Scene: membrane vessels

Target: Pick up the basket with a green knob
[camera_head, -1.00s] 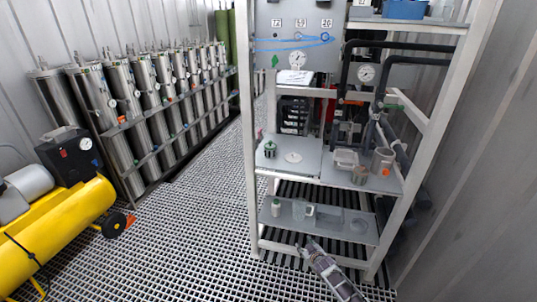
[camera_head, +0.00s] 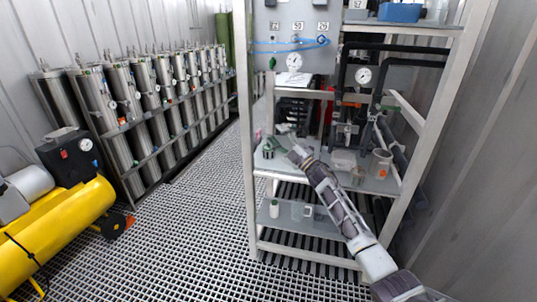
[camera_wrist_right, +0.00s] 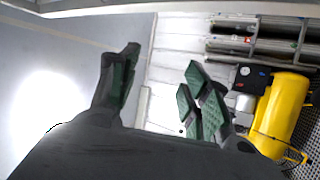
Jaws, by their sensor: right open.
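The basket with a green knob (camera_head: 267,153) is a small grey-green piece at the left end of the middle shelf (camera_head: 262,166). Its lower part shows. My right gripper (camera_head: 284,134) is just above it and to its right, apart from it as far as I can see. In the right wrist view the right gripper's dark fingers with green pads (camera_wrist_right: 160,85) are spread wide with nothing between them. My left gripper is not in view.
A white bottle (camera_head: 274,208) is on the lower shelf. White frame posts (camera_head: 246,130) flank the shelves. A yellow compressor (camera_head: 60,225) is at left.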

